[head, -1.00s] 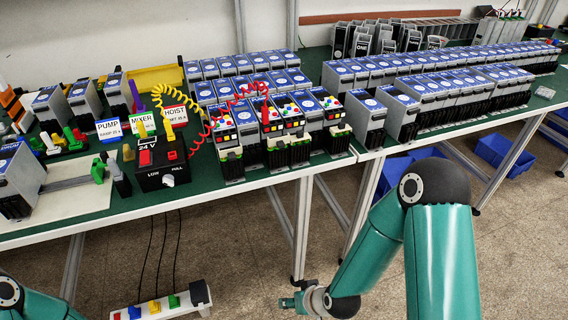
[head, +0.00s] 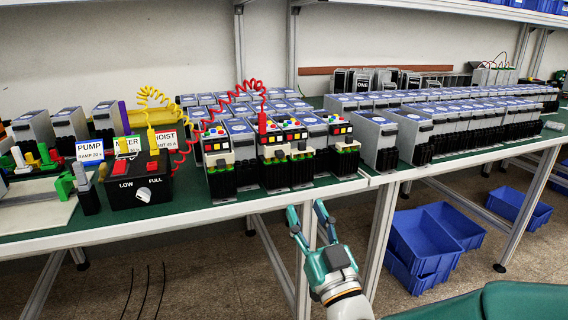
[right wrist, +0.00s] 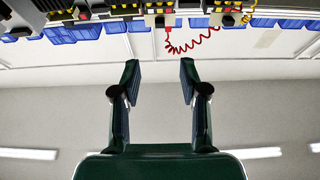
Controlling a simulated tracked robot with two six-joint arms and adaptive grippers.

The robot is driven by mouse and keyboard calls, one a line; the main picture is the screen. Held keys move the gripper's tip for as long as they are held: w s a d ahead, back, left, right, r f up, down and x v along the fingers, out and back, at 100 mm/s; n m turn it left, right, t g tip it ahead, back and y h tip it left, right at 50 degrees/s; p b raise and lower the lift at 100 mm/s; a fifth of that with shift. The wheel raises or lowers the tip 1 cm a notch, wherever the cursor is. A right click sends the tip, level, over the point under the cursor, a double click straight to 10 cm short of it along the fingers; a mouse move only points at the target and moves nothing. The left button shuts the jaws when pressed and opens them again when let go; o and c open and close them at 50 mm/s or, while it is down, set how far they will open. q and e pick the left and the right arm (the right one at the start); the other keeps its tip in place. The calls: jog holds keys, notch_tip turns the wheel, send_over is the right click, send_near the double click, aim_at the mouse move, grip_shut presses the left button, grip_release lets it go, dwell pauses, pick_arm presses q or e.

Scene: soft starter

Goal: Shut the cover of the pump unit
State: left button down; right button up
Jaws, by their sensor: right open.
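Several grey-and-black units with coloured buttons stand at the front edge of the bench, among them a left one (head: 217,150), a middle one (head: 272,148) and a right one (head: 345,150). I cannot tell which is the pump unit or how its cover stands. A white PUMP card (head: 90,149) stands at the left. My right gripper (head: 307,212) is open and empty, below the bench edge and in front of these units. In the right wrist view its fingers (right wrist: 160,70) are apart, with the units' row at the top. My left gripper is out of view.
A black LOW/FULL box (head: 140,188) stands left of the units. A red coiled lead (head: 240,90) and a yellow one (head: 150,98) arch above. Plain units (head: 380,140) crowd the right. The bench's front edge (head: 215,212) and legs are near my gripper. Blue crates (head: 425,240) lie below.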

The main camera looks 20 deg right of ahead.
aim_at(281, 155)
jog(key=p+x, duration=0.1)
jog(key=x, duration=1.3)
jog(key=shift+w, duration=0.25)
jog(key=shift+c, duration=0.2)
jog(key=shift+p, duration=0.3)
grip_shut()
